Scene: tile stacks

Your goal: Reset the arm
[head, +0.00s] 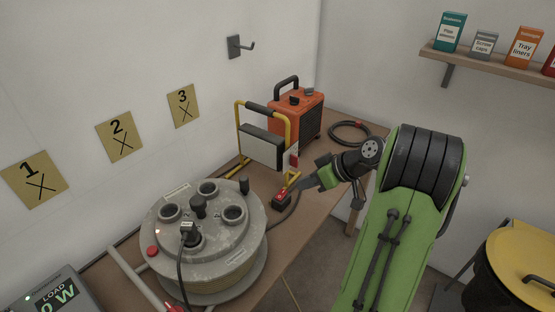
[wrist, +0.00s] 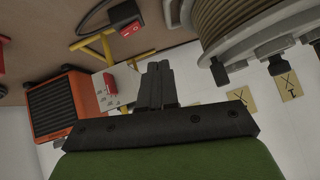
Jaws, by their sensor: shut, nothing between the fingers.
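My green and black arm (head: 410,220) reaches in from the right over the bench. My gripper (head: 302,186) is shut and empty, pointing left close to a small black switch block (head: 281,202) with a red rocker. I cannot tell from the head view whether the fingertips touch it. In the wrist view my closed fingers (wrist: 158,85) show in the middle with nothing between them. The same switch block (wrist: 126,24) with its cable lies above and left of the fingers, apart from them in that picture.
A cable reel (head: 207,240) stands left on the bench, with a plug inserted. A yellow-framed work light (head: 262,146) and an orange heater (head: 296,118) stand behind. A load meter (head: 52,291) is front left, a yellow-lidded bin (head: 522,268) right, a shelf (head: 490,62) upper right.

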